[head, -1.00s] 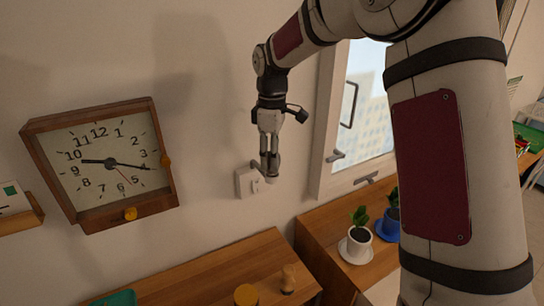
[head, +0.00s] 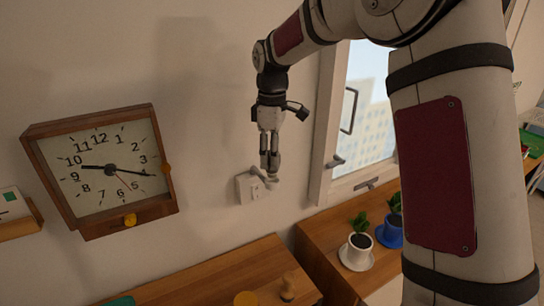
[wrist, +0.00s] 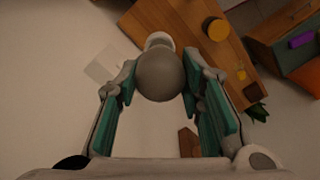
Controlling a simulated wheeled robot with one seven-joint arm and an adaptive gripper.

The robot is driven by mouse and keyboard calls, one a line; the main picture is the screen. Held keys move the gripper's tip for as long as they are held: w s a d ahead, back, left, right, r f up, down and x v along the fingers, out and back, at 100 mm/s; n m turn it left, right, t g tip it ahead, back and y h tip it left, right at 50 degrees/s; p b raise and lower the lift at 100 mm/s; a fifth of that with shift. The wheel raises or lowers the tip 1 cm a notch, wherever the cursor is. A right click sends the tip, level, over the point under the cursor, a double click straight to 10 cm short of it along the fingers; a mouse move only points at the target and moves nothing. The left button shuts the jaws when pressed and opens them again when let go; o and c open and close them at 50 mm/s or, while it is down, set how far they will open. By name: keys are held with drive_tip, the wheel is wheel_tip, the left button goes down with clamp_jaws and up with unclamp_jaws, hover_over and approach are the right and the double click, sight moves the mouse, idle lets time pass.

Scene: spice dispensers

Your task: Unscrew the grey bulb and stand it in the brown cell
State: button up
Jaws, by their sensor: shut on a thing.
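The grey bulb (wrist: 160,75) is round and sits between the two fingers of my gripper (wrist: 158,85) in the wrist view. My gripper is shut on it. In the head view my gripper (head: 270,160) points down just above the wall fixture (head: 248,188), a pale plate with a short arm and holder at its end. A white round rim (wrist: 159,40) shows partly behind the bulb in the wrist view. I cannot tell whether the bulb still touches the holder. I cannot pick out the brown cell in either view.
A wooden clock (head: 106,170) hangs on the wall to the left. Below is a wooden surface (head: 215,277) with a yellow cylinder (head: 246,298), a wooden peg (head: 288,285) and the edge of a teal object (head: 122,301). Potted plants (head: 357,245) stand to the right below the window.

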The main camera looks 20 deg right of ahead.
drive_tip(key=shift+r, duration=0.15)
drive_tip(key=shift+r, duration=1.85)
